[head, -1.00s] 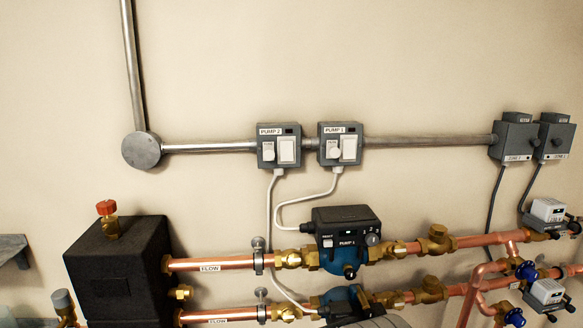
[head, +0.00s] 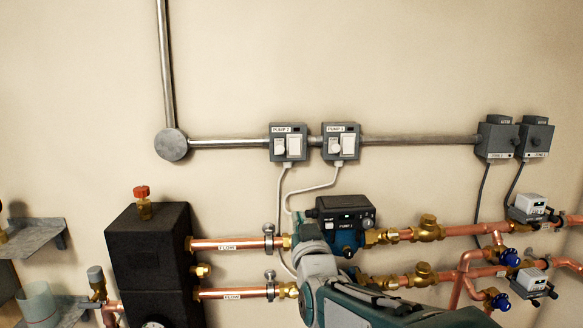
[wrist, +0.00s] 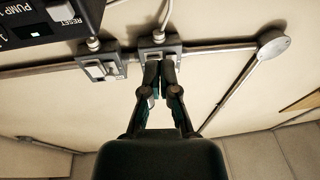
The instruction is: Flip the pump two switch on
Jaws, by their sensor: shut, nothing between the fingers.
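The wrist view looks upside down: the PUMP 2 box (wrist: 174,49) is right of the PUMP 1 box (wrist: 101,67). My gripper (wrist: 160,66) is shut and empty, its tips over the lower part of the PUMP 2 box. They hide part of its face; contact and switch position cannot be told. In the head view the fingertips are not clear.
The blue-and-black pump (head: 345,222) and copper pipes (head: 447,231) lie below the boxes, close to my arm. A white cable (head: 316,187) hangs from the PUMP 1 box. A black block (head: 150,255) stands at left.

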